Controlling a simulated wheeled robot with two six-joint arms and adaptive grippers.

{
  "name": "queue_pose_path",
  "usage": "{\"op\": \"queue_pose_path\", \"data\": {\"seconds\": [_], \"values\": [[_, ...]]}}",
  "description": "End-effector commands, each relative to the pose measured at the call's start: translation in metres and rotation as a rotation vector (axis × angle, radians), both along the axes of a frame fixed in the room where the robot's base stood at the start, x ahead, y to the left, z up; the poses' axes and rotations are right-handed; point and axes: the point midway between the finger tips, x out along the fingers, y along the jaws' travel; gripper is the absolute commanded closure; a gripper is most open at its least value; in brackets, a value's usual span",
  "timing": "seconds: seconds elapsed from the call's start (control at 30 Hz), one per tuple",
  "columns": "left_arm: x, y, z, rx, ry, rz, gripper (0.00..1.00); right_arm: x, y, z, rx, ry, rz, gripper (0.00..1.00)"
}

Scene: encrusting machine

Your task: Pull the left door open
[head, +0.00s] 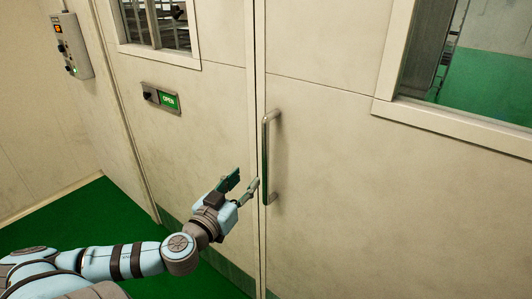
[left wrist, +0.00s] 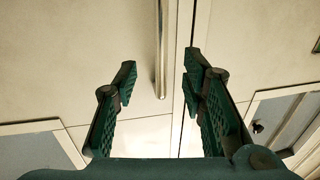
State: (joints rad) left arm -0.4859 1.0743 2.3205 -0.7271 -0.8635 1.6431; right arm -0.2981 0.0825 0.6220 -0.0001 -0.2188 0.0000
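A tall pale double door fills the head view. Its left leaf (head: 205,110) and right leaf (head: 325,130) meet at a vertical seam. A metal bar handle (head: 266,150) stands upright on the right leaf, close to the seam. My left gripper (head: 247,179) is open and empty, just left of the handle's lower part. In the left wrist view, the handle (left wrist: 161,45) shows between the directions of my two open fingers (left wrist: 158,72), with its end visible. I cannot tell whether either finger touches it. My right gripper is not in view.
The left leaf has an OPEN sign with a switch (head: 160,98) and a window (head: 160,25). The right leaf has a larger window (head: 470,60). A control box (head: 71,46) is on the left wall. The green floor (head: 80,215) at lower left is clear.

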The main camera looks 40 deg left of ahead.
Motion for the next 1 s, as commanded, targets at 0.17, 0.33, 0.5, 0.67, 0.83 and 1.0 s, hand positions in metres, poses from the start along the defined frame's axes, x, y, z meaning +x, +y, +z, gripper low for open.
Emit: {"op": "queue_pose_path", "data": {"seconds": [0.17, 0.33, 0.5, 0.67, 0.83, 1.0], "values": [[0.043, 0.010, -0.006, -0.009, -0.010, 0.004, 0.62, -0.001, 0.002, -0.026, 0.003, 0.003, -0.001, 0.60], [0.090, 0.021, -0.003, -0.012, -0.004, 0.004, 0.62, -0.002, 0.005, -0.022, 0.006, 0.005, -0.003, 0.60], [0.118, 0.027, -0.002, -0.006, 0.000, 0.002, 0.62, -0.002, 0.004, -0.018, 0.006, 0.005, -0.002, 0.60], [0.127, 0.028, -0.003, -0.003, 0.000, -0.001, 0.62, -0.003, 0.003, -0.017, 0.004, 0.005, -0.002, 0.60], [0.127, 0.028, -0.004, -0.001, 0.002, -0.001, 0.62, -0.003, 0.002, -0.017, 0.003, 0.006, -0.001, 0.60], [0.127, 0.028, -0.004, -0.001, 0.002, -0.001, 0.84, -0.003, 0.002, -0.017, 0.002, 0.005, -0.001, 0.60]]}}
